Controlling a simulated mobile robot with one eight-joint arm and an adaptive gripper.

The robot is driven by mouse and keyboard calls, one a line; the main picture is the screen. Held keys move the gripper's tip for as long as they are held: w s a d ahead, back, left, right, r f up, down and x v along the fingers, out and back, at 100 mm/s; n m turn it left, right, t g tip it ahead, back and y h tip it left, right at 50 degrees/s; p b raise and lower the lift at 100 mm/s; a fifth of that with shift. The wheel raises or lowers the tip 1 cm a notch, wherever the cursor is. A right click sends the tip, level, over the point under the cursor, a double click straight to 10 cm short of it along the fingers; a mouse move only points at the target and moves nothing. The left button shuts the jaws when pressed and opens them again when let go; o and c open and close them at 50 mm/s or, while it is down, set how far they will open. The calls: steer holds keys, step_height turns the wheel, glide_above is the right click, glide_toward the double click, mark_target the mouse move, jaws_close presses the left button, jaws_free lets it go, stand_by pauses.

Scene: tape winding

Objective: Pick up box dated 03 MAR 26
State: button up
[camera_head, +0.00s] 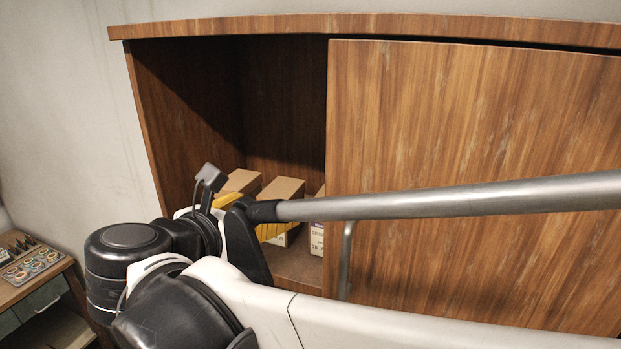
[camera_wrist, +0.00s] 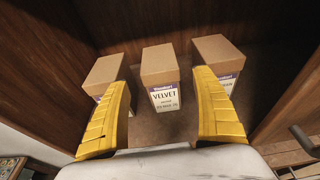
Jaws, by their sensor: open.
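Three brown cardboard boxes with white-and-purple labels stand in a row in the open cabinet. The left box (camera_wrist: 106,69) and right box (camera_wrist: 219,50) have labels partly hidden by my fingers. My gripper (camera_wrist: 161,80) is open and empty, its yellow fingers spread either side of the middle box, in front of the row. In the head view, my gripper (camera_head: 250,215) is at the cabinet opening, and my arm covers part of the boxes.
The wooden cabinet (camera_head: 190,30) has its left side open. A sliding door (camera_head: 470,120) with a metal handle (camera_head: 345,260) closes the right side. A side table (camera_head: 35,265) with small items stands at the left. Narrow gaps separate the boxes.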

mark_target(281, 188)
steer(key=p+x, duration=0.1)
steer(key=x, duration=0.6)
steer(key=shift+w+d, duration=0.1)
steer(key=shift+w, duration=0.1)
steer(key=shift+s, duration=0.15)
steer(key=shift+c, duration=1.3)
steer(key=c, duration=1.1)
